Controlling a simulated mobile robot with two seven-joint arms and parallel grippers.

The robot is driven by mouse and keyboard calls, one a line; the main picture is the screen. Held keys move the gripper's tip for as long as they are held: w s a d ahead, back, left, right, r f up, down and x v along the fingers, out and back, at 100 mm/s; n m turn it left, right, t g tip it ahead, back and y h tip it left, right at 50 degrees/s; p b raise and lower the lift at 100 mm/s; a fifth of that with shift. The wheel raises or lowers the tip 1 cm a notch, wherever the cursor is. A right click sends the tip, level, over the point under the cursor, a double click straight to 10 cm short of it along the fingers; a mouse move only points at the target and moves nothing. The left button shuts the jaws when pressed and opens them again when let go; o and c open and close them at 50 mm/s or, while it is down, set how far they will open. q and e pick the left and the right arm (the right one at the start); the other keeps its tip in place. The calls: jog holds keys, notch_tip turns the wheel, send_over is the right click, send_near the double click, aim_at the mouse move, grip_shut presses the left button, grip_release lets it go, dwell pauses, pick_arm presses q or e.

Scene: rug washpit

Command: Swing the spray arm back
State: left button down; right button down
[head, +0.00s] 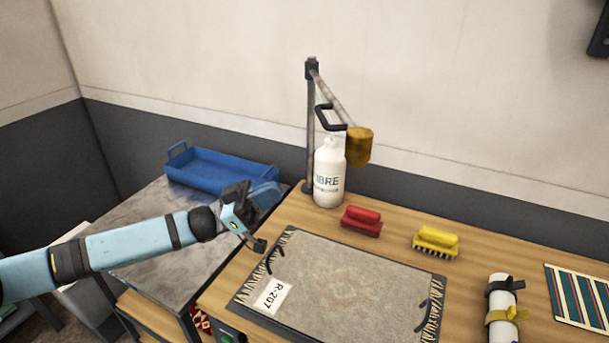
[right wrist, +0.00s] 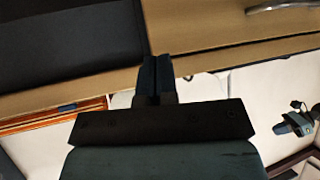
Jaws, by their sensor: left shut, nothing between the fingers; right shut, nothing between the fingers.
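The spray arm (head: 331,94) comes off the top of a dark upright post (head: 311,130) at the back of the wooden bench. A brass-coloured spray head (head: 358,147) hangs at its end, and a black handle (head: 330,117) hangs below the arm. The spray head is just right of a white bottle in the picture. My left gripper (head: 262,245) is shut and empty near the left corner of the rug, apart from the spray arm. My right gripper (right wrist: 158,75) is shut and empty in the right wrist view; it does not show in the head view.
A grey rug (head: 345,285) labelled R-207 lies on the bench. Behind it stand the white bottle (head: 328,180), a red brush (head: 361,220) and a yellow brush (head: 435,241). A strapped white roll (head: 502,310) and striped cloth (head: 580,298) lie right. A blue tray (head: 220,171) sits on the grey table.

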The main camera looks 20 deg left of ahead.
pick_arm(q)
jog(key=p+x, duration=0.3)
jog(key=x, duration=1)
jog(key=shift+p, duration=0.35)
jog(key=shift+d, duration=0.2)
